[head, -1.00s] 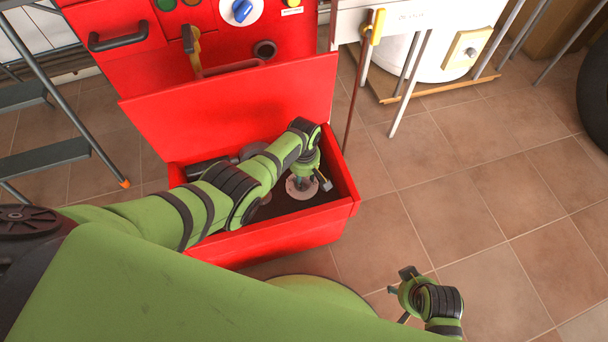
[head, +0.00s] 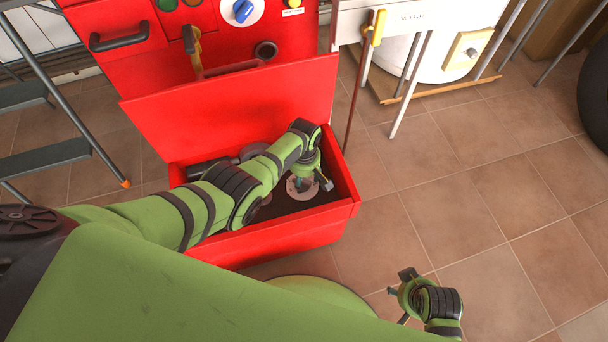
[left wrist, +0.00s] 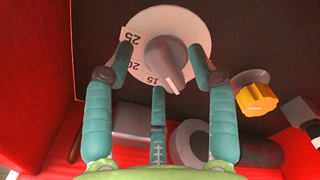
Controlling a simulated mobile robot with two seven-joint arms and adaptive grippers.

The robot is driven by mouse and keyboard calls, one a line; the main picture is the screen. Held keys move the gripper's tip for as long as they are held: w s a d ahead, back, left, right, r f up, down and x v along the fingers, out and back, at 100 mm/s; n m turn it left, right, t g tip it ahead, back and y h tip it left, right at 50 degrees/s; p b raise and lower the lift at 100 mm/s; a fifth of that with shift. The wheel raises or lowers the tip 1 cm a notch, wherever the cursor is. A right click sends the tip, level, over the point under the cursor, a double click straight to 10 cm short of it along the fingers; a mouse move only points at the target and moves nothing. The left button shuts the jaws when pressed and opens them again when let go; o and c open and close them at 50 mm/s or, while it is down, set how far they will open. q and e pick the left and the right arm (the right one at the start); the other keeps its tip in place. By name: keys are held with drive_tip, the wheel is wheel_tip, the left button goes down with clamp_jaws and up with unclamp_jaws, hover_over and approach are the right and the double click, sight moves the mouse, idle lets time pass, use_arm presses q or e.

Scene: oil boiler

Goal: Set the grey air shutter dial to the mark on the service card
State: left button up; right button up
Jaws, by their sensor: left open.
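The grey air shutter dial (left wrist: 166,62) is a grey pointer knob on a white disc in the left wrist view. Numbers 15, 20 and 25 show on the disc. The pointer points down and a little right, just right of the 15. In the head view the pale disc (head: 296,192) lies low inside the red boiler, partly hidden by my gripper. My left gripper (head: 303,178) is open, its three teal fingers spread around the knob, with no clear grip on it. My right gripper (head: 398,292) hangs over the floor, away from the boiler; its fingers are too small to judge. I cannot make out a service card.
The red compartment's front wall (head: 285,238) and raised red panel (head: 235,105) enclose my left forearm. A yellow knob (left wrist: 257,98) and grey round parts sit near the dial. A blue knob (head: 243,11) is on the upper panel. A stepladder (head: 45,160) stands left; floor is free right.

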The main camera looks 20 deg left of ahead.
use_arm(q)
drive_tip(key=shift+r, duration=0.1)
wheel_tip(320, 180, up, 12)
idle(0.6)
idle(0.4)
